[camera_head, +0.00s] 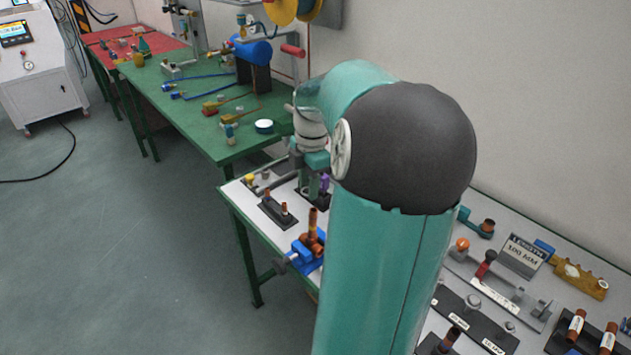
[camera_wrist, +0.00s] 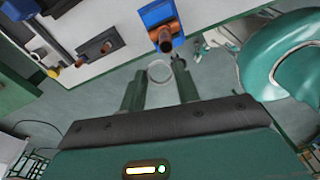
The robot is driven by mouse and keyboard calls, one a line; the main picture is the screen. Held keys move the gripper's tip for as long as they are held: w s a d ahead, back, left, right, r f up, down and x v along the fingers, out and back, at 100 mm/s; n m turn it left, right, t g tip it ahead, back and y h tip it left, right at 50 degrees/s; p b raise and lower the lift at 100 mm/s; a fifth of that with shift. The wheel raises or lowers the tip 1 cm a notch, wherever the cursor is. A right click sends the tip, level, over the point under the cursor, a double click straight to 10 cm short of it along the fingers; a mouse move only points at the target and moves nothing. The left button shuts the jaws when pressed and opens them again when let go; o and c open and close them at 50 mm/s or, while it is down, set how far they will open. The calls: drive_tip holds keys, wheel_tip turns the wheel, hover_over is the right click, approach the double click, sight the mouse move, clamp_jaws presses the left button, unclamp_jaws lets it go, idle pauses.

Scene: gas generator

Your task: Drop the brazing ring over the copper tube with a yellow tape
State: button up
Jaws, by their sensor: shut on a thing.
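My gripper (camera_head: 314,183) is over the far left part of the near table, partly hidden by my arm in the head view. A small yellow-marked piece (camera_head: 249,178) is near the table's far left corner. Copper tubes (camera_head: 284,209) stand on a dark block (camera_head: 275,217). The ring is apart from all tubes in the wrist view.
A blue vise (camera_head: 303,255) holds an upright copper tube (camera_head: 313,222) at the table's front edge; the vise also shows in the wrist view (camera_wrist: 155,14). Fixtures and tubes fill the right side. A green table (camera_head: 200,115) stands behind.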

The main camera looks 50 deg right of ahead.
sight(314, 210)
drive_tip(key=shift+s+d+r+n, duration=0.15)
drive_tip(key=shift+s+r, duration=0.1)
drive_tip(key=shift+s, duration=0.15)
drive_tip(key=shift+s+d+r+n, duration=0.15)
drive_tip(key=shift+s+r, duration=0.05)
drive_tip(key=shift+s, duration=0.2)
drive_tip(key=shift+w+a+f, duration=0.1)
drive_tip(key=shift+f, duration=2.35)
drive_tip(key=shift+a+f, duration=0.1)
drive_tip(key=shift+f, duration=0.95)
drive_tip(key=o, duration=0.8)
drive_tip(key=shift+r, duration=0.1)
